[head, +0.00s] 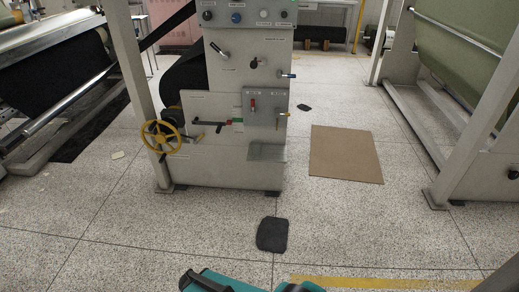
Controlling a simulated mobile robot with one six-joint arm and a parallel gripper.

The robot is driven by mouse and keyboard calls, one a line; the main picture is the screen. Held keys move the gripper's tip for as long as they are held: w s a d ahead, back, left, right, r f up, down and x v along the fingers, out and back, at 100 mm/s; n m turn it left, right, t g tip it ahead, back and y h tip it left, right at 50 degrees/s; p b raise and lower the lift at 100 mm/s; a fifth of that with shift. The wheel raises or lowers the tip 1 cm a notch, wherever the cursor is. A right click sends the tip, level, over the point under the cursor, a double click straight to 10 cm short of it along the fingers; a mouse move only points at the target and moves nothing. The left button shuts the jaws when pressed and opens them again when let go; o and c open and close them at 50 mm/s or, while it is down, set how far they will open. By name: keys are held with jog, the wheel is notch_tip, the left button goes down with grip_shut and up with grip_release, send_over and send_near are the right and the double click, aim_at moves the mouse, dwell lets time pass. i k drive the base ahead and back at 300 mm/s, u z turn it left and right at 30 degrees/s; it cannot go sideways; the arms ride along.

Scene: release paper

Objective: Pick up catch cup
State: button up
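I cannot make out a catch cup in the head view. The grey machine (225,145) stands upright at the centre, with knobs and levers on its front. A small grey ledge or tray (267,152) sits low on its right side, below a panel with red and yellow handles (265,108). No cup shape is clear on it or on the floor. My gripper is not seen in this view.
A yellow handwheel (161,136) is at the machine's left. A brown sheet (345,155) and a black mat (272,235) lie on the floor. Dark fabric rolls (60,75) stand left, a green roll (470,45) right. A teal and black object (235,285) is cut off below.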

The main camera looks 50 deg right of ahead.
aim_at(256, 144)
jog(key=i, duration=0.85)
jog(key=u, duration=0.05)
